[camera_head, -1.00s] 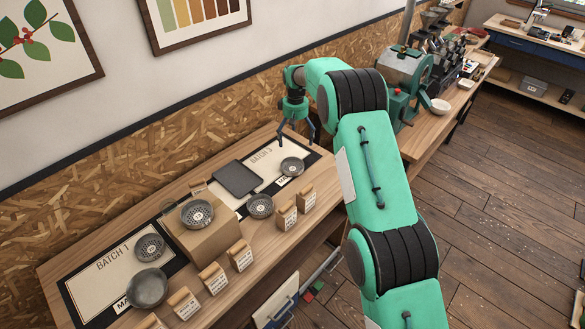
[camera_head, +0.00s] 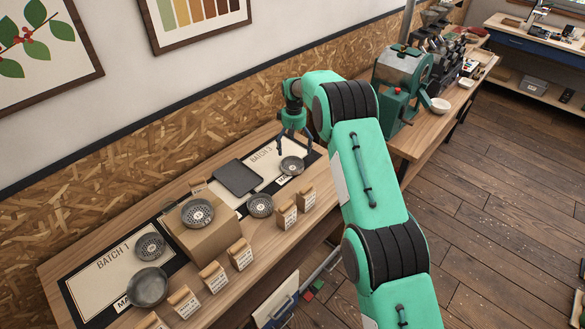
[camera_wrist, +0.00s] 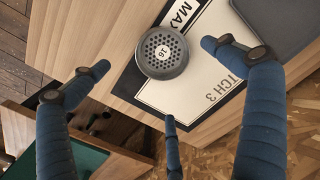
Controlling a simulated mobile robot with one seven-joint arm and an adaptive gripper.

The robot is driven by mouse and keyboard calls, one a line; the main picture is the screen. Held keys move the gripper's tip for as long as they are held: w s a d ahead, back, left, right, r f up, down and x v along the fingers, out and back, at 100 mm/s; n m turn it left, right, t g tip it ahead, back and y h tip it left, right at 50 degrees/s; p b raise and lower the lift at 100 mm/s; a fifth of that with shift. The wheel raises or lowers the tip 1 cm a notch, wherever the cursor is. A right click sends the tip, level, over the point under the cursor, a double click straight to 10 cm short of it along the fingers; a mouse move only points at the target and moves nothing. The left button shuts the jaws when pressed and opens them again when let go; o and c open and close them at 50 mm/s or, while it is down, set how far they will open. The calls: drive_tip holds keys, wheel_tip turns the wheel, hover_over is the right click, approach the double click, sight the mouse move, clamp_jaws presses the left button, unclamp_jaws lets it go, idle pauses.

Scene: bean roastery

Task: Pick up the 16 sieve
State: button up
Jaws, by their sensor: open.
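The 16 sieve (camera_wrist: 165,66), a round grey dish with a perforated face and a "16" label, lies on the Batch 3 mat (camera_wrist: 200,97), close to the "MAX" strip. It also shows in the head view (camera_head: 292,167) at the right end of the table. My gripper (camera_wrist: 156,70) has its blue fingers spread wide, with nothing between them. In the wrist view the sieve appears between and beyond the fingertips. In the head view my gripper (camera_head: 289,143) hangs above the Batch 3 mat, just behind the sieve, apparently apart from it.
A dark tray (camera_head: 237,178) lies left of the sieve. Another sieve (camera_head: 260,205) and paper bags (camera_head: 287,216) stand nearer the front edge. A cardboard box (camera_head: 206,241) carries a sieve. The Batch 1 mat (camera_head: 103,275) holds more sieves. A green roaster (camera_head: 405,85) stands behind right.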

hover_over(293, 169)
drive_tip(key=f, duration=0.5)
drive_tip(key=shift+w+d, duration=0.15)
drive_tip(key=shift+w, duration=0.2)
drive_tip(key=shift+f, duration=0.1)
drive_tip(key=shift+s+f, duration=0.2)
drive_tip(key=shift+f, duration=2.3)
drive_tip(key=c, duration=1.1)
